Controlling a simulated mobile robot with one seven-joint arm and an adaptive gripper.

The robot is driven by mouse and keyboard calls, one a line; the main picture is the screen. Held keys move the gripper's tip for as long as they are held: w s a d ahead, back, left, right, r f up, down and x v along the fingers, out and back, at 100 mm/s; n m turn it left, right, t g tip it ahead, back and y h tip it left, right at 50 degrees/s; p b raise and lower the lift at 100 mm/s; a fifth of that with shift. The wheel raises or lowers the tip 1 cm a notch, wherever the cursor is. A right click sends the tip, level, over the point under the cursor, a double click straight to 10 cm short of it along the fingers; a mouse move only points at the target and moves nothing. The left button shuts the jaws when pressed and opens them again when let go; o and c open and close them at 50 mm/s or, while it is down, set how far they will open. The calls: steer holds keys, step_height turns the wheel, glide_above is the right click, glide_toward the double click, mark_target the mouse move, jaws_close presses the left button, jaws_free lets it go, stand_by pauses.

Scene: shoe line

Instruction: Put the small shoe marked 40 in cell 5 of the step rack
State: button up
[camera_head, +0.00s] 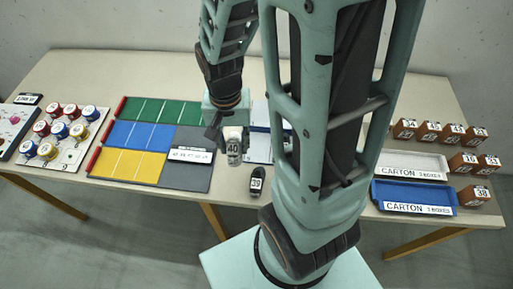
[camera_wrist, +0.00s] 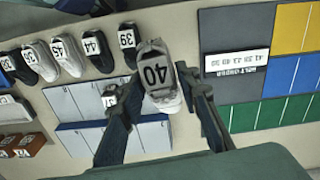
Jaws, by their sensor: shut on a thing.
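The small grey-white shoe marked 40 (camera_head: 233,146) is between the fingers of my gripper (camera_head: 230,126), near the front middle of the table. In the wrist view the same shoe (camera_wrist: 157,78) shows its label, with the fingers of my gripper (camera_wrist: 162,98) shut on either side of it. It appears to be held above the table. A pale stepped rack with blue edges (camera_head: 259,147) stands just right of it, partly hidden by my arm. In the wrist view the rack's pale cells (camera_wrist: 75,101) lie left of and below the shoe; I cannot read cell numbers.
A dark shoe marked 39 (camera_head: 257,181) lies near the front edge. Several more shoes, one marked 45 (camera_wrist: 66,55), line up beside it. A green, blue and yellow board (camera_head: 133,138) lies left. Carton trays (camera_head: 412,165) and several brown boxes (camera_head: 428,132) are right.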

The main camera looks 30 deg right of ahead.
steer(key=s, duration=0.1)
steer(key=s+m, duration=0.1)
steer(key=shift+s+f, duration=0.3)
steer(key=shift+f, duration=0.05)
steer(key=shift+s+d, duration=0.1)
steer(key=shift+w+d+p, duration=0.2)
steer(key=shift+p, duration=0.3)
steer(key=w+d+f+b, duration=0.3)
steer(key=d+f, duration=0.1)
steer(key=w+d+f+b, duration=0.3)
steer(key=w+d+f, duration=0.1)
steer(key=shift+w+d+f, duration=0.25)
steer(key=shift+w+d, duration=0.05)
steer(key=shift+w+d+f, duration=0.3)
steer(key=shift+f, duration=0.05)
steer(key=f+b, duration=0.3)
steer(key=shift+w+d+f, duration=0.15)
steer(key=shift+w+d, duration=0.1)
steer(key=shift+d, duration=0.1)
steer(key=shift+f, duration=0.3)
